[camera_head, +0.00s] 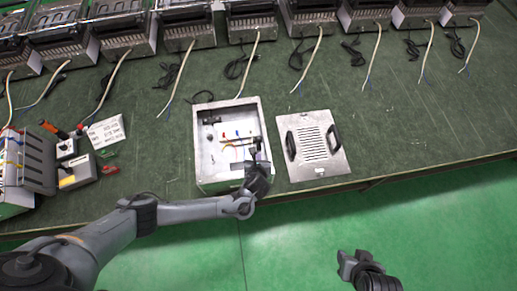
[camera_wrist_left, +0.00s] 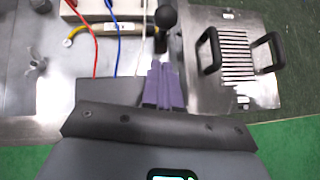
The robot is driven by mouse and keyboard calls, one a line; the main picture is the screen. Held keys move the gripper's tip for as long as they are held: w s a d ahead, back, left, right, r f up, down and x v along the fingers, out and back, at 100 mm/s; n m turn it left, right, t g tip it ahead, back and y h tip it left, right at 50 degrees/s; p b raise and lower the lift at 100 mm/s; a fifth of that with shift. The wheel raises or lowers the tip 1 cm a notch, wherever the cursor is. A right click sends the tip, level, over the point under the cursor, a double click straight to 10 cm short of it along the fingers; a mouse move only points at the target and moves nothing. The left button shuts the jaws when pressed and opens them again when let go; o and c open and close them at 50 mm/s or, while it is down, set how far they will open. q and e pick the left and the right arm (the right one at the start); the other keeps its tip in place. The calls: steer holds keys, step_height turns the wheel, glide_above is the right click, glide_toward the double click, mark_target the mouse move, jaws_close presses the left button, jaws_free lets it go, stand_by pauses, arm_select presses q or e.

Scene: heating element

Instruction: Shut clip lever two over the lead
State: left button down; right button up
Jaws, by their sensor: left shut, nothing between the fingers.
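The open metal box (camera_head: 199,160) stands at the front of the bench. Inside it are small coloured parts and red, blue and orange leads (camera_head: 236,143). In the left wrist view a red lead (camera_wrist_left: 96,55), a blue lead (camera_wrist_left: 117,50) and a white one run from a pale block (camera_wrist_left: 105,9). My left gripper (camera_head: 256,153) is over the box's right side; its purple fingers (camera_wrist_left: 163,72) are together and empty, just below a black round-ended part (camera_wrist_left: 166,17). I cannot tell which part is clip lever two. My right gripper (camera_head: 353,261) is off the bench over the floor; its jaw state is unclear.
A slotted metal cover with two black handles (camera_head: 312,146) lies right of the box. Tools, small boxes and a white label card (camera_head: 106,131) lie at the left. A row of heaters with cables (camera_head: 250,24) lines the back. The bench right of the cover is clear.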

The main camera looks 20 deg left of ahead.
mark_target(259, 143)
arm_select(q)
steer(key=w, duration=0.2)
steer(key=w+a, duration=0.1)
steer(key=shift+w+a+f, duration=0.1)
steer(key=shift+f, duration=0.3)
steer(key=shift+w+a, duration=0.25)
steer(key=shift+w, duration=0.45)
steer(key=shift+r, duration=0.1)
